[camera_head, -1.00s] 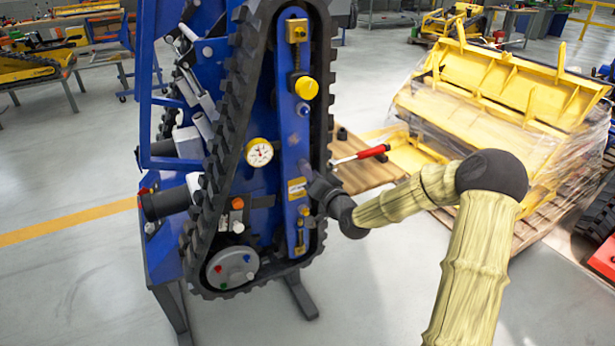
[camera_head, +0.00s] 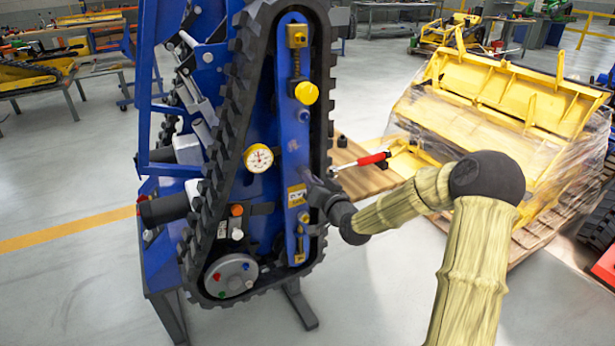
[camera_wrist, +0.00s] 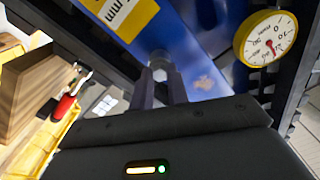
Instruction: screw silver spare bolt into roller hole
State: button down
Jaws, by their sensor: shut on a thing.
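My gripper (camera_wrist: 162,90) points at the blue side plate (camera_head: 293,150) of the upright tracked carrier. In the wrist view its two dark fingers are shut on a small silver bolt (camera_wrist: 160,66), seen at their tips against the blue plate. In the head view my gripper (camera_head: 311,189) is at the plate's right part, beside the yellow label (camera_head: 297,195). The bolt is hidden there. The roller hole cannot be made out in either view, and I cannot tell whether the bolt is in it.
A black track (camera_head: 240,100) loops around the plate. A round gauge (camera_head: 259,158) is left of the plate, and a yellow knob (camera_head: 306,93) is above my gripper. A red-handled tool (camera_head: 372,159) lies behind, near a wrapped yellow machine (camera_head: 500,100) on a pallet.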

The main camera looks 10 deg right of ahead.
jog(key=m+p, duration=0.4)
jog(key=m, duration=0.5)
jog(key=shift+m+p, duration=0.3)
jog(key=shift+p, duration=0.1)
jog(key=m+p, duration=0.2)
jog(key=m, duration=0.7)
jog(key=shift+m, duration=0.3)
jog(key=shift+m, duration=0.3)
jog(key=c, duration=1.3)
grip_release()
